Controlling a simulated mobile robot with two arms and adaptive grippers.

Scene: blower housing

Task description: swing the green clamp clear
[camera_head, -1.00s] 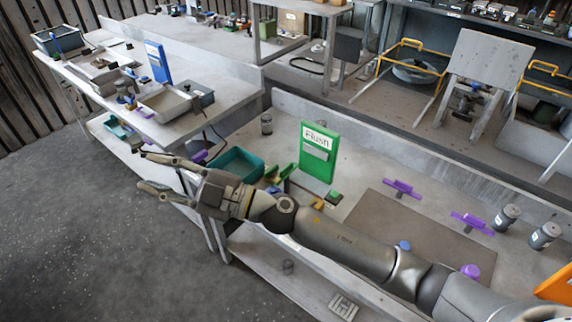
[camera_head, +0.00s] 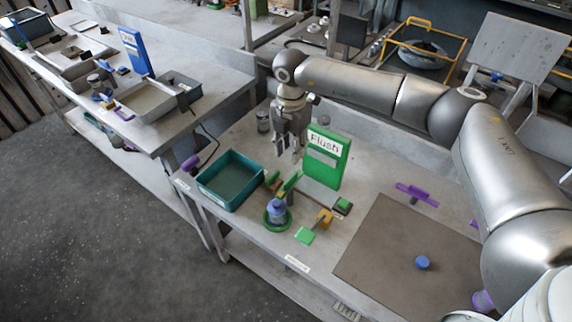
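A green clamp (camera_head: 290,184), a slanted bar, sits on the bench between the teal bin and the green Flush sign (camera_head: 325,158). Just in front of it a blue-grey piece (camera_head: 277,209) stands in a green ring (camera_head: 276,222). My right gripper (camera_head: 288,154) points down behind the clamp, left of the sign. Its fingers look apart, with nothing seen between them. It appears apart from the clamp. My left gripper is out of view.
A teal bin (camera_head: 205,191) stands left of the clamp. A brown mat (camera_head: 385,262) holds a blue knob (camera_head: 423,262). A purple clamp (camera_head: 416,194) is behind it.

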